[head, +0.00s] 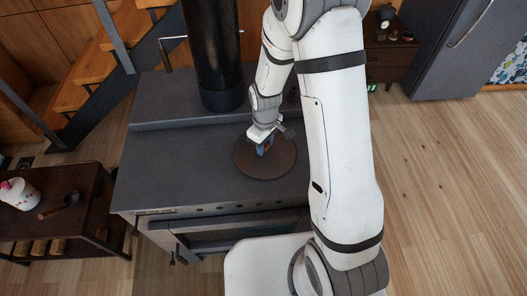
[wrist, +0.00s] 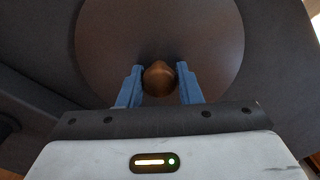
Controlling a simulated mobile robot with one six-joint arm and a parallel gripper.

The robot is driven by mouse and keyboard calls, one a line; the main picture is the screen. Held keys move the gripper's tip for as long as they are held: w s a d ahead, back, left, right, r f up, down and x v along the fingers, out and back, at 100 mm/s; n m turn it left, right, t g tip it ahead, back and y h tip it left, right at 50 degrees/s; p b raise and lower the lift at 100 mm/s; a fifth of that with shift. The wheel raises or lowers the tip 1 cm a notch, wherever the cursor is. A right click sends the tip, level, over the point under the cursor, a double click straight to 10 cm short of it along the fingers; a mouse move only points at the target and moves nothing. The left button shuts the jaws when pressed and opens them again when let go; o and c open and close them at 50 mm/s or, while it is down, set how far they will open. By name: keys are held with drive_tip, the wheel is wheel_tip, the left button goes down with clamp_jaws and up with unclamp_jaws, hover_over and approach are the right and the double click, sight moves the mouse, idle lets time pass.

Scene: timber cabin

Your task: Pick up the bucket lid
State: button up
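The bucket lid (head: 278,171) is a dark brown round disc. It appears to lie flat on the grey stove top, right of the black pipe. In the wrist view the lid (wrist: 205,35) fills the upper middle, with a rounded brown knob (wrist: 159,78) at its centre. My gripper (head: 264,148) reaches down over the lid. In the wrist view my gripper's blue fingers (wrist: 160,75) stand on both sides of the knob, very close to it. I cannot tell whether they press on it.
The grey stove (head: 165,180) carries a thick black pipe (head: 213,60) at its back. A dark side table (head: 75,225) at left holds a white cup (head: 20,195) and a ladle (head: 60,205). Stairs rise behind. Open wood floor (head: 450,170) lies at right.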

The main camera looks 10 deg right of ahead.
drive_tip(key=c, duration=0.6)
drive_tip(key=shift+r, duration=0.15)
